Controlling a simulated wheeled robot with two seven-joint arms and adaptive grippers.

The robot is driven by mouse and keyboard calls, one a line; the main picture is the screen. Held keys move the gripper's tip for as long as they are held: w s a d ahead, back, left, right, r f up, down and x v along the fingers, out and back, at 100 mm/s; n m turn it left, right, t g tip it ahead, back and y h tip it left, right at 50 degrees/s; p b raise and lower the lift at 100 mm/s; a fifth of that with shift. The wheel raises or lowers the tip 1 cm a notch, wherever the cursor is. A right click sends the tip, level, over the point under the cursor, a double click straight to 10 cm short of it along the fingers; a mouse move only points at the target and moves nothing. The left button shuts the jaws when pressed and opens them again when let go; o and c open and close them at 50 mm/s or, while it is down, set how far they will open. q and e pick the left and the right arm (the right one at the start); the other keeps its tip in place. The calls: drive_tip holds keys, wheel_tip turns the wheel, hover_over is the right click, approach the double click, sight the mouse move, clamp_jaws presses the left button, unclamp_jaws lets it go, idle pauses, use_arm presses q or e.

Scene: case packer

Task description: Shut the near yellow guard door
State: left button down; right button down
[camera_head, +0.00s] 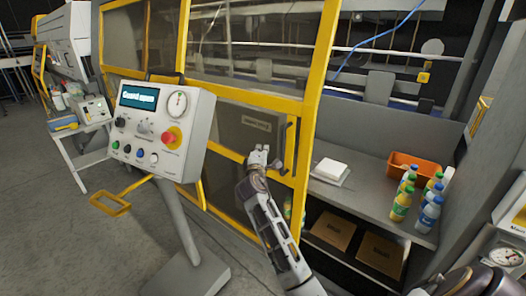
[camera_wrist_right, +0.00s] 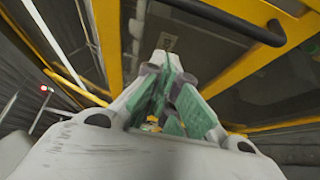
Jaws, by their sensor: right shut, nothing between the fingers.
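The near yellow guard door (camera_head: 313,100) stands in the middle of the head view, with clear panes above and a grey panel (camera_head: 240,130) below. To its right the machine is uncovered, so the door looks open. A dark upright handle (camera_head: 290,148) sits near its right edge. My right gripper (camera_head: 259,152) is shut and empty, in front of the lower panel and left of the handle; contact cannot be told. In the right wrist view, the green-padded fingers (camera_wrist_right: 167,80) are together, with the dark handle bar (camera_wrist_right: 225,20) and yellow frame beyond. My left gripper is not seen.
A control box (camera_head: 160,130) on a post stands left of the door; its screen seems to read "Guard open". Right of the door, a grey shelf (camera_head: 365,205) holds a white stack (camera_head: 330,170), several bottles (camera_head: 402,203) and an orange bin (camera_head: 415,168). Cartons (camera_head: 333,232) lie below.

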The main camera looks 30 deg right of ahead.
drive_tip(key=shift+p+x, duration=0.9)
drive_tip(key=shift+x, duration=3.35)
drive_tip(key=s+d+p, duration=0.2)
drive_tip(key=s, duration=0.1)
drive_tip(key=shift+s+d, duration=0.1)
drive_tip(key=shift+s, duration=0.15)
